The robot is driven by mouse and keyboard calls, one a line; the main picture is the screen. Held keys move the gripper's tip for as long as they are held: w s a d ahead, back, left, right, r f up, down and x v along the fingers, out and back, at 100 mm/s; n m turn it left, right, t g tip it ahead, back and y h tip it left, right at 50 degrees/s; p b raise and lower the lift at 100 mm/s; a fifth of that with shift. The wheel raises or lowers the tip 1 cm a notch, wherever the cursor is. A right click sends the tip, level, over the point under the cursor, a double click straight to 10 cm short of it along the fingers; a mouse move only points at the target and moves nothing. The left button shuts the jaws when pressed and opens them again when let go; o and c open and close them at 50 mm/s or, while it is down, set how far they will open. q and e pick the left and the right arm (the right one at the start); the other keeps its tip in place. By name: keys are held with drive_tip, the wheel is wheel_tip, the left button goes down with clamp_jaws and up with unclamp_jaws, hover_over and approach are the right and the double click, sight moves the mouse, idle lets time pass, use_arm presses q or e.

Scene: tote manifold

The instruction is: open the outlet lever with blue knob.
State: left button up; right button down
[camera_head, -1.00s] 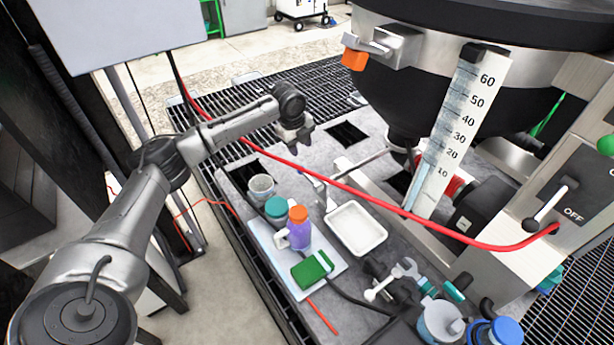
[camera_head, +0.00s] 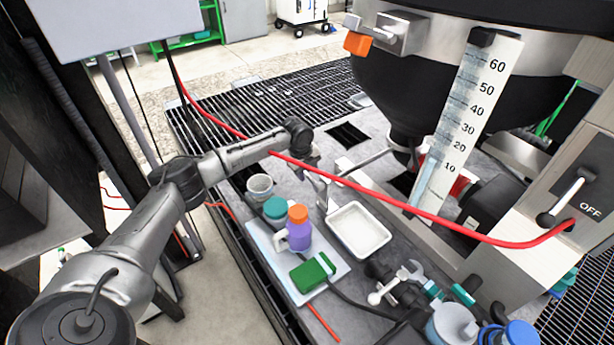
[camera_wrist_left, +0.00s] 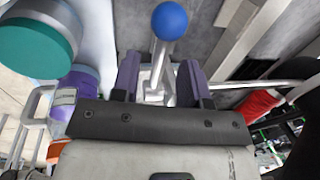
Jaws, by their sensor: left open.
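The blue ball knob (camera_wrist_left: 170,20) shows in the left wrist view at the top, on a pale metal lever (camera_wrist_left: 157,72). My left gripper (camera_wrist_left: 160,80) is open, with one purple-grey finger on each side of the lever. I cannot tell whether either finger touches it. In the head view my left gripper (camera_head: 310,162) is over the bench behind the red hose, by a metal lever part (camera_head: 321,190). The blue knob is not clear there. My right gripper is not in view.
A red hose (camera_head: 370,190) crosses in front of the gripper. A white tray (camera_head: 358,231), a grey cup (camera_head: 260,187), a purple bottle with orange cap (camera_head: 298,230) and a green sponge (camera_head: 312,272) stand near. The scale column (camera_head: 455,130) rises to the right.

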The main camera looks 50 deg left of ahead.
use_arm(q)
drive_tip(key=shift+w+f, duration=0.1)
drive_tip(key=shift+f, duration=0.4)
clamp_jaws()
idle(0.3)
